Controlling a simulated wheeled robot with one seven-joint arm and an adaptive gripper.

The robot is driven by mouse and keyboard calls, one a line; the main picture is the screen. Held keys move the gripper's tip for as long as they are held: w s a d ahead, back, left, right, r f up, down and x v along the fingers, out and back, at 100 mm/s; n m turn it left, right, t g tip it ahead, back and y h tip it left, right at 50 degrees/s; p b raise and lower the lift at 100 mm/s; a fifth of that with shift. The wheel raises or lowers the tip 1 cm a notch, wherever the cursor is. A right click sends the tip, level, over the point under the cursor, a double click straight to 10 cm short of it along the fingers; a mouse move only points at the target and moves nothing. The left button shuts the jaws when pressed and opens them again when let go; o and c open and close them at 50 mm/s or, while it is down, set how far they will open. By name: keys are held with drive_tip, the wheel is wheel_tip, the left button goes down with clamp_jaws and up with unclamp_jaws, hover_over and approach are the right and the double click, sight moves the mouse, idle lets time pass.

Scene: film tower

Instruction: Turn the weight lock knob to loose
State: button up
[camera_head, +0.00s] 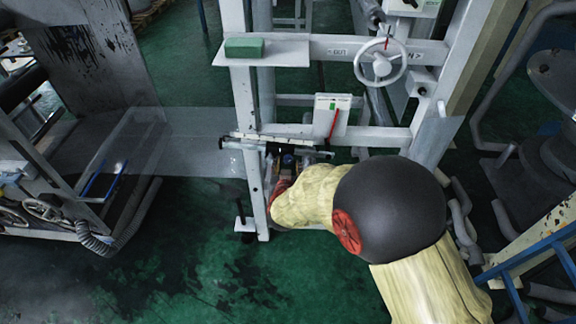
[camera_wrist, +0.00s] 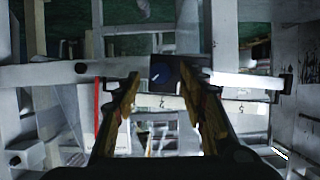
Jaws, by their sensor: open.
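In the wrist view a dark square block with a small blue-grey knob-like part (camera_wrist: 159,74) sits on a pale horizontal beam; I take it for the weight lock knob, but its marks and setting are too small to read. My gripper (camera_wrist: 161,80) is open, with one finger on each side of this block in the picture. I cannot tell whether the fingers touch it. In the head view my gripper (camera_head: 288,168) is small and dark, at the lower crossbar of the white frame. My arm covers part of this spot, and I cannot make out the knob there.
The white frame (camera_head: 246,110) bears a handwheel (camera_head: 381,63), a shelf with a green block (camera_head: 244,48), a panel with a red lever (camera_head: 333,118) and a slim scale-like bar (camera_head: 270,141). Clear sheeting (camera_head: 195,140) spans to the left. Green floor lies open below left.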

sight(288, 158)
drive_tip(key=shift+x, duration=1.25)
drive_tip(key=shift+c, duration=1)
clamp_jaws()
